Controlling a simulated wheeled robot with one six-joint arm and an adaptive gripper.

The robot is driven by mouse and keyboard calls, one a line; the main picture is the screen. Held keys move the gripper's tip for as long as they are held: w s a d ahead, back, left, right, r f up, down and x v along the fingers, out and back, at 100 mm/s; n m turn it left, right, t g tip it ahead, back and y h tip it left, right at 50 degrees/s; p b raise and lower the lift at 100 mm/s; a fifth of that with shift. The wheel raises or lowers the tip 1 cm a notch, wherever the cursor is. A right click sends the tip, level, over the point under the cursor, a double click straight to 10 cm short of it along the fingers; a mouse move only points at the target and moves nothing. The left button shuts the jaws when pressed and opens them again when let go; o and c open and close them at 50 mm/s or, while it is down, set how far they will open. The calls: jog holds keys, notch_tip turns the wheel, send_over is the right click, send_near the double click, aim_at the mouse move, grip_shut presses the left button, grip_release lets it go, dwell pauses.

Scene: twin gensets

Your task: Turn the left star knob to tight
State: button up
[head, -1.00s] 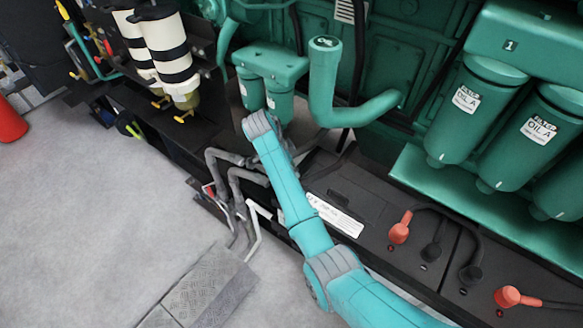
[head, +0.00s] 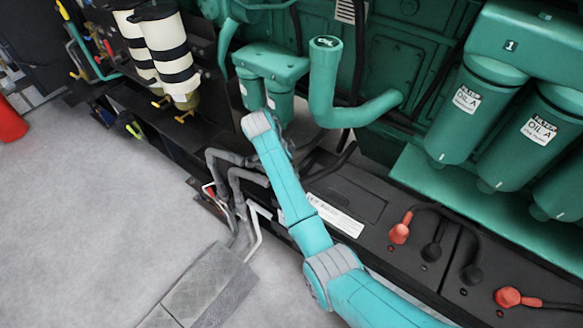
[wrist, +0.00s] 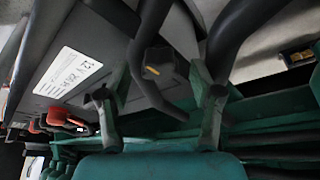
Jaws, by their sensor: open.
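A black knob (wrist: 158,66) with a yellow-orange mark shows in the wrist view, near the middle, ahead of the fingers. I take it for the star knob; its turn position is not readable. My gripper (wrist: 156,92) is open, with one finger to either side of the knob in the picture. I see no clear contact between the fingers and the knob. In the head view, my teal arm reaches to the battery area, and neither the knob nor the fingers can be made out there.
Thick grey pipes (head: 225,165) run close to the arm's end. A black battery box (head: 350,195) with red terminal caps (head: 400,228) lies to the right. A green filler pipe (head: 325,85) and filters (head: 470,105) stand behind. The floor at left is open.

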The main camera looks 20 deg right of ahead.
jog(key=a+r, duration=0.4)
jog(key=a, duration=0.9)
jog(key=shift+a, duration=0.4)
jog(key=shift+w+r, duration=0.1)
